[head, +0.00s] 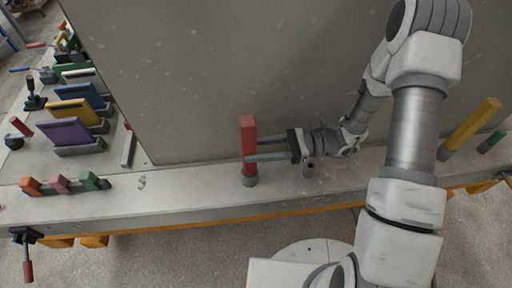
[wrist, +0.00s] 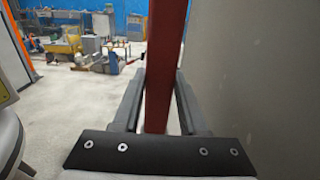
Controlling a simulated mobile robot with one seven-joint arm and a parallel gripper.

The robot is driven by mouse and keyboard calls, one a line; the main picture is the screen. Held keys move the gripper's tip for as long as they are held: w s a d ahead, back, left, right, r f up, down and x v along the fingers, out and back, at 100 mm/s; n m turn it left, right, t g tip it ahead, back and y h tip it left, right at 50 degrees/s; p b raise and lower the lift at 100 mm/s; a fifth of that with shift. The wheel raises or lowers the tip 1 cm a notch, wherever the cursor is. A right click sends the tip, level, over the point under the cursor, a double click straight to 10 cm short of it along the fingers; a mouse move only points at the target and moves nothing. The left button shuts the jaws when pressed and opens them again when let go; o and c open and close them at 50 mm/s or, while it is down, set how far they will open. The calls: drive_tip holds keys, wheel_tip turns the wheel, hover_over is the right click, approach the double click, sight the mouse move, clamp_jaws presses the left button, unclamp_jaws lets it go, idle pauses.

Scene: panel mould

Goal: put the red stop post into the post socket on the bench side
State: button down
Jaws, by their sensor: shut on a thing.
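The red stop post (head: 248,135) stands upright near the front edge of the bench, beside the large grey panel. My gripper (head: 250,149) reaches in from the right and is shut on the post at about mid height. In the wrist view the red post (wrist: 166,70) runs upright between the two fingers (wrist: 158,98). A grey round socket (head: 250,181) shows at the post's foot. The post's lower end meets it in the picture; I cannot tell how deep it sits. Another small grey socket (head: 309,170) shows to the right, below my wrist.
The tall grey panel (head: 250,60) stands right behind the post. Orange, pink and green blocks (head: 60,185) sit on the bench edge at left. Purple, yellow and blue clamps (head: 75,135) stand further back. A yellow post (head: 472,128) leans at right.

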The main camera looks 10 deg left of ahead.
drive_tip(key=shift+f, duration=0.3)
drive_tip(key=shift+c, duration=1.8)
unclamp_jaws()
drive_tip(key=b+v, duration=0.1)
drive_tip(key=v, duration=1.6)
drive_tip(key=shift+w+d, duration=0.15)
drive_tip(key=shift+d, duration=0.05)
drive_tip(key=shift+r, duration=0.15)
drive_tip(key=s+r+n+t+h, duration=0.4)
drive_tip(key=s+r+n+h, duration=0.2)
drive_tip(key=r, duration=0.4)
drive_tip(key=s+d+r+n+t+h, duration=0.1)
drive_tip(key=s+r+n+t+h, duration=0.4)
drive_tip(key=r+n+h, duration=0.4)
drive_tip(key=s+r+h, duration=0.1)
drive_tip(key=h, duration=0.1)
drive_tip(key=shift+s+d+t+h, duration=0.25)
drive_tip(key=shift+s+t+h, duration=0.05)
drive_tip(key=shift+s, duration=0.05)
